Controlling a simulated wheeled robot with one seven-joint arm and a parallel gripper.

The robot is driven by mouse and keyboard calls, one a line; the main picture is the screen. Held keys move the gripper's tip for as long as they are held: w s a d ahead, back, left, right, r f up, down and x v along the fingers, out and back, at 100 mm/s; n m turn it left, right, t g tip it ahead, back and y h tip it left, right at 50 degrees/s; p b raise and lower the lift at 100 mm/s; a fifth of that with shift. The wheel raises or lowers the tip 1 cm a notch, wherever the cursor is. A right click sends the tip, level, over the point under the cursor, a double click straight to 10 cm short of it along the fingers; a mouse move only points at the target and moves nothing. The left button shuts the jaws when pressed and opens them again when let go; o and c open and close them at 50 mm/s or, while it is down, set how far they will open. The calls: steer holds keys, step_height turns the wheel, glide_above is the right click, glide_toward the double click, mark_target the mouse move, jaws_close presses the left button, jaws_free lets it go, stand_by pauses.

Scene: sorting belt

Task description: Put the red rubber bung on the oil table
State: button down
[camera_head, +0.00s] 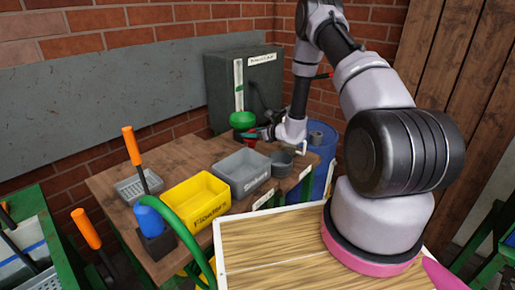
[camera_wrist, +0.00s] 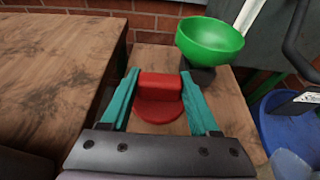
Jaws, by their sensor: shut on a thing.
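My gripper (camera_wrist: 160,88) is shut on the red rubber bung (camera_wrist: 160,107), with a teal finger on each side of its upright block. The bung's round base lies below the block, over a narrow wooden surface (camera_wrist: 158,52); I cannot tell whether it touches the wood. In the head view my gripper (camera_head: 257,134) is at the far right of the wooden tables, with a bit of the red bung (camera_head: 249,141) showing beside it. I see no readable label naming the oil table.
A green bowl (camera_wrist: 210,40) stands on a dark base just behind the bung. A gap separates the left wooden table (camera_wrist: 50,60). A blue drum (camera_head: 322,150) is at right. Grey (camera_head: 241,172) and yellow (camera_head: 195,200) bins and a small grey pot (camera_head: 281,160) stand nearer.

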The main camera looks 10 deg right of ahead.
mark_target(252, 144)
steer(key=shift+f, duration=2.7)
steer(key=shift+f, duration=0.15)
steer(key=shift+c, duration=0.6)
jaws_free()
